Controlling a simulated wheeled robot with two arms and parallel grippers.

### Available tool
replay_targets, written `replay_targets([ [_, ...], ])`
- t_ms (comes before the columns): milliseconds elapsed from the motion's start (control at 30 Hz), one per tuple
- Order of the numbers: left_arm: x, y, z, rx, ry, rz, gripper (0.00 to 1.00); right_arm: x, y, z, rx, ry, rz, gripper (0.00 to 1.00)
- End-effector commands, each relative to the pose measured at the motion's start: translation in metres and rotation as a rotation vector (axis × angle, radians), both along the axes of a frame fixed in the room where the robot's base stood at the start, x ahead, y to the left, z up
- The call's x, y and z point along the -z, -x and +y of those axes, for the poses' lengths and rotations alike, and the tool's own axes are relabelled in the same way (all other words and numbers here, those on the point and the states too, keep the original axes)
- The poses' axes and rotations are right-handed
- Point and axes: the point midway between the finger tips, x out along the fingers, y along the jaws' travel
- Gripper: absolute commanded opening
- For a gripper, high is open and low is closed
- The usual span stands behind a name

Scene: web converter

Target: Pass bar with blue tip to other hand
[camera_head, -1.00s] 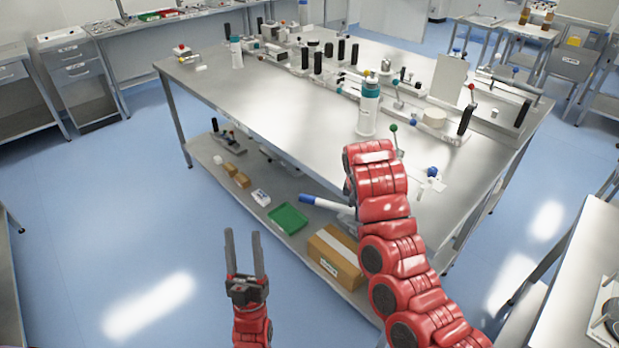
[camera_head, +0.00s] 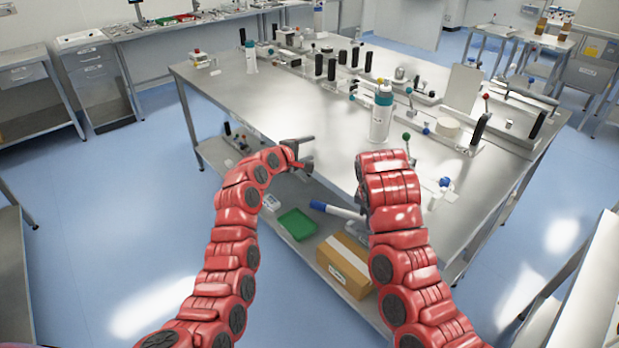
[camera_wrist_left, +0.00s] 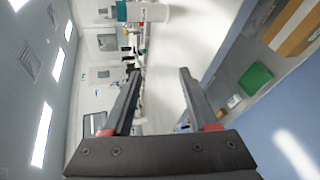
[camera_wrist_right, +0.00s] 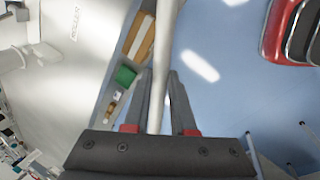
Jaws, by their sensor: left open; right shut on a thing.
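The bar with the blue tip (camera_head: 338,211) sticks out to the left from my right gripper in the head view. It has a white shaft and a blue end. In the right wrist view the white shaft (camera_wrist_right: 164,60) runs between the fingers of my right gripper (camera_wrist_right: 160,85), which is shut on it. In the head view the right arm hides that gripper. My left gripper (camera_head: 309,153) is open and empty, above and to the left of the blue tip. The left wrist view shows its two fingers (camera_wrist_left: 163,80) spread with nothing between them.
The lower shelf holds a green tray (camera_head: 297,224) and a cardboard box (camera_head: 345,265). Blue floor (camera_head: 110,200) is clear at left.

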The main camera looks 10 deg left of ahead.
Motion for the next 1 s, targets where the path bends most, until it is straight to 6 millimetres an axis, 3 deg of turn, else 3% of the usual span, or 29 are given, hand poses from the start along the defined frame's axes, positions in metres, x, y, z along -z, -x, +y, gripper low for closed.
replay_targets([
  [67, -0.015, 0.010, -0.014, 0.075, 0.031, 0.110, 0.59, 0.000, 0.000, 0.000, 0.000, 0.000, 0.000, 0.00],
  [267, -0.028, 0.070, -0.046, 0.230, 0.046, 0.466, 0.59, 0.000, 0.000, 0.000, 0.000, 0.000, 0.000, 0.00],
  [400, -0.033, 0.118, -0.048, 0.273, 0.007, 0.683, 0.59, 0.000, 0.000, 0.000, 0.000, 0.000, -0.001, 0.00],
  [533, -0.035, 0.149, -0.044, 0.279, -0.032, 0.817, 0.59, 0.000, 0.000, 0.000, 0.000, 0.000, -0.001, 0.00],
  [767, -0.027, 0.165, -0.046, 0.281, -0.053, 0.893, 0.59, 0.000, 0.000, 0.000, 0.000, 0.000, 0.000, 0.00],
  [1000, 0.012, 0.158, -0.067, 0.284, -0.052, 0.894, 0.59, 0.000, 0.000, 0.000, 0.000, 0.000, -0.001, 0.00],
])
